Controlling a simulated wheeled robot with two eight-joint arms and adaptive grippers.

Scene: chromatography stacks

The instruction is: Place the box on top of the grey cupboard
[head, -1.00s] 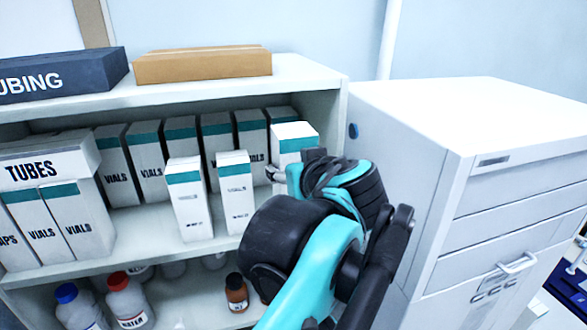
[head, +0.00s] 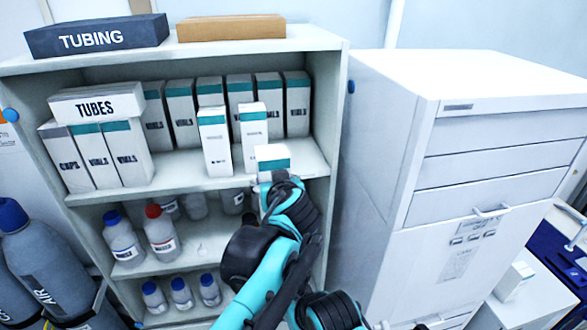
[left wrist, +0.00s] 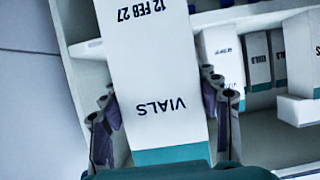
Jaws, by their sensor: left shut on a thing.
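My left gripper (head: 277,182) is shut on a white vials box with a teal band (head: 272,153), in front of the middle shelf's right end. In the left wrist view the box (left wrist: 155,60) sits between the two fingers (left wrist: 167,118), reading "VIALS" upside down. In the head view the gripper hides its lower part. The grey cupboard (head: 385,140) is a pale drawer cabinet right of the shelf unit, with a flat, clear top (head: 450,75). The held box is left of the cupboard and lower than its top. My right gripper is not in view.
The shelf unit (head: 340,120) holds several similar vials boxes (head: 215,140), a tubes box (head: 97,104) and bottles (head: 123,238). A tubing box (head: 97,36) and a brown box (head: 231,27) lie on top. Grey cylinders (head: 45,255) stand at the left.

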